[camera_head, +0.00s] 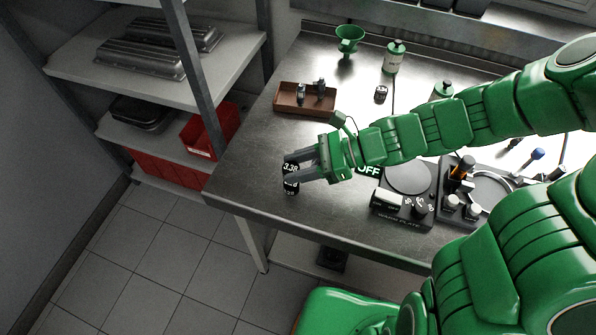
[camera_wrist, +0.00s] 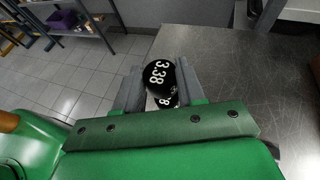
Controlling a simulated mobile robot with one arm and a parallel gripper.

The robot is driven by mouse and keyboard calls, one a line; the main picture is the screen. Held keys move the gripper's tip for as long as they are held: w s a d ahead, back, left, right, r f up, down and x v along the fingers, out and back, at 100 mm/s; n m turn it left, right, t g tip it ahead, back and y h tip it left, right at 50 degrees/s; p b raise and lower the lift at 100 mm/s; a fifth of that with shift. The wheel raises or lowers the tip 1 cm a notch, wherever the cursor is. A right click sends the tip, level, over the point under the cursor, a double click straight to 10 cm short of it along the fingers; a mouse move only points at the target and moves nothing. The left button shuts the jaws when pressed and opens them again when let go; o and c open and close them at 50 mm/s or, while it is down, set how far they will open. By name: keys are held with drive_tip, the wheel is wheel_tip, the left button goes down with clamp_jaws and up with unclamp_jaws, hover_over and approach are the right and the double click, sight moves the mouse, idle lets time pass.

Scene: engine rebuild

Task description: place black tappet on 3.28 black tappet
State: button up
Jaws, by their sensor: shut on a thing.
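A black tappet marked 3.38 in white (camera_head: 290,167) is between the fingers of my gripper (camera_head: 297,167), near the table's left front edge. In the wrist view this tappet (camera_wrist: 158,72) sits between the two grey fingers (camera_wrist: 160,80), which are shut on it. A second black tappet (camera_head: 291,187) shows just below it in the head view. In the wrist view it (camera_wrist: 168,102) is partly hidden behind the held one, and only part of its number, ending in 8, is readable. I cannot tell whether the two tappets touch.
A brown tray (camera_head: 277,100) with small dark parts is farther back on the metal table (camera_head: 252,150). A small dark part (camera_head: 381,93), a green funnel (camera_head: 349,38) and a bottle (camera_head: 393,58) stand behind. A black plate device (camera_head: 400,208) is to the right.

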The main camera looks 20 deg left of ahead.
drive_tip(key=shift+f, duration=1.4)
drive_tip(key=o, duration=1.1)
drive_tip(key=shift+f, duration=0.1)
drive_tip(key=shift+c, duration=0.2)
drive_tip(key=shift+w+d+r, duration=0.1)
drive_tip(key=shift+d+r, duration=0.05)
drive_tip(key=shift+r, duration=0.05)
drive_tip(key=v, duration=1.1)
drive_tip(key=shift+d, duration=0.25)
drive_tip(key=shift+r, duration=0.15)
